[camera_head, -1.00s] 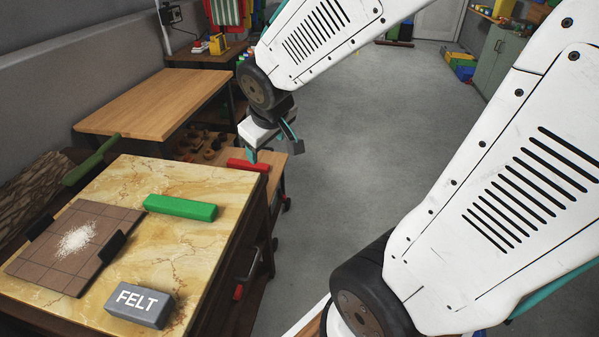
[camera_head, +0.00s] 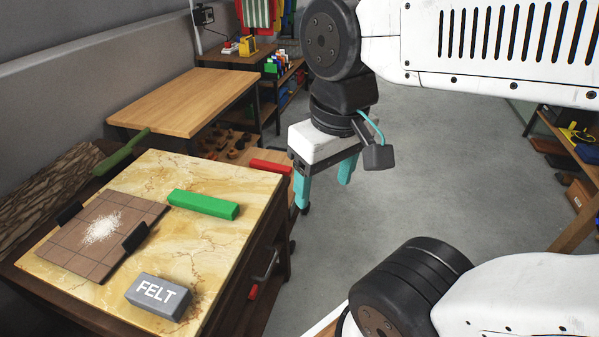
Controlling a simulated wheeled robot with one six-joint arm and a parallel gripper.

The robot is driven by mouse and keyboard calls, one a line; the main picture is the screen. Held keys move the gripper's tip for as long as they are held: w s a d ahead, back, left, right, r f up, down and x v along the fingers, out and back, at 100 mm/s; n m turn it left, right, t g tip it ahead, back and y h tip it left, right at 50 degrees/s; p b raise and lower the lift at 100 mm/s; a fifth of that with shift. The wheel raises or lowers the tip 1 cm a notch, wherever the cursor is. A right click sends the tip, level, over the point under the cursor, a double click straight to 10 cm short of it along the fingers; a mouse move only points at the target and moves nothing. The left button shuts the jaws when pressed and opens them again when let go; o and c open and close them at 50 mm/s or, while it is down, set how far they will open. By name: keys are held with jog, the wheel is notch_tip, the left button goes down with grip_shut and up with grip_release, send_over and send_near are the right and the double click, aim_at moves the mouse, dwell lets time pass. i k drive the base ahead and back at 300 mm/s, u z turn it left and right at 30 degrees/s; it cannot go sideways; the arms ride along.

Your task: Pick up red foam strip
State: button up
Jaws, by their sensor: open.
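The red foam strip (camera_head: 270,167) lies at the far right corner of the marble-topped table (camera_head: 110,172), by a lower wooden surface behind it. I cannot tell for sure which surface bears it. Its right end is close to or behind my gripper in the picture. My gripper (camera_head: 323,192) is open and empty, with its two teal fingers pointing down. It hangs right of the strip, over the grey floor, apart from the table.
A green strip (camera_head: 203,204), a grey FELT block (camera_head: 158,296) and a brown tiled board (camera_head: 75,240) with white powder lie on the marble top. A wooden table (camera_head: 185,100) stands behind. The floor (camera_head: 450,190) to the right is clear.

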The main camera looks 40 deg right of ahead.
aim_at(267, 166)
jog(key=u, duration=0.25)
jog(key=k, duration=0.35)
jog(key=z, duration=1.7)
jog(key=i, duration=0.65)
jog(key=z, duration=0.45)
jog(key=i, duration=0.7)
jog(key=u, duration=0.6)
jog(key=i, duration=0.65)
jog(key=u, duration=1.1)
jog(key=i, duration=0.25)
jog(key=u, duration=0.2)
